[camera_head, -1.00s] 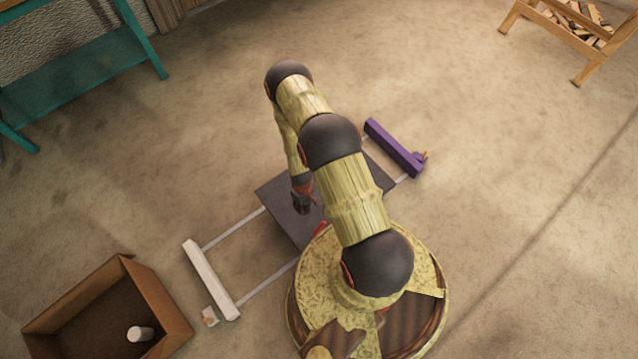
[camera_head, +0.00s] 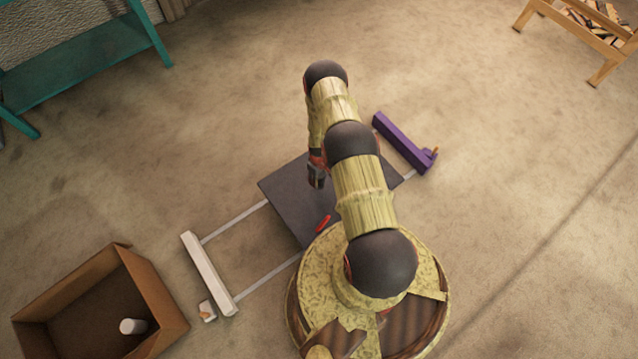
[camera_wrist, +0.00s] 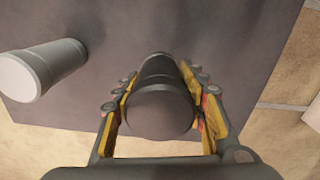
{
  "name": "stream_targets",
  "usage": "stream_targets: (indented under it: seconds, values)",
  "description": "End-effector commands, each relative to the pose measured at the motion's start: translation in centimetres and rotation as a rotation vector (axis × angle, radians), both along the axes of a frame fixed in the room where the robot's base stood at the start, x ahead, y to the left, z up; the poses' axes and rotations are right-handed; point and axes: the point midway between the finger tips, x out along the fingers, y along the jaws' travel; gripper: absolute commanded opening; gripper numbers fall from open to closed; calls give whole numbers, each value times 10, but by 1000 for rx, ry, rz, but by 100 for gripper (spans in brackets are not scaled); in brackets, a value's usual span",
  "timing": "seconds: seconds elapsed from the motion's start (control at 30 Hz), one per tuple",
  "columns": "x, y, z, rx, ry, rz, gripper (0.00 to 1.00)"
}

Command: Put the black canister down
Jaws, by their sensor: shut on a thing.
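The black canister (camera_wrist: 160,108) is between the two fingers of my gripper (camera_wrist: 163,112) in the wrist view, its round end facing the camera. My gripper is shut on it. In the head view my gripper (camera_head: 317,178) is over the dark panel (camera_head: 290,195), and the canister cannot be made out there. The wrist view also shows the dark panel (camera_wrist: 105,45) beneath the canister. I cannot tell whether the canister touches the panel. A pale grey canister (camera_wrist: 42,68) is on the panel left of my gripper, apart from it; I cannot find it in the head view.
A red object (camera_head: 323,222) lies on the panel near my base. Rails run from the panel to a white bar (camera_head: 209,273) and a purple bar (camera_head: 403,143). An open brown box (camera_head: 160,300) at lower left holds a white cylinder (camera_head: 133,326). A teal stand (camera_head: 85,65) is upper left.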

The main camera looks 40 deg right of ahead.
Motion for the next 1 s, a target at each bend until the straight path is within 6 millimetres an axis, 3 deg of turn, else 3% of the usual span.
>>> stream_targets:
  seconds: [0.2, 0.6, 0.63, 0.9, 1.0]
  values:
    - [-1, 0, -33, 1, 1, 0, 9]
    - [0, 0, -36, 0, 1, 0, 9]
    - [0, 0, -35, 0, 1, 0, 44]
    - [0, 0, -35, 0, 1, 0, 59]
    - [0, 0, -35, 0, 1, 0, 60]
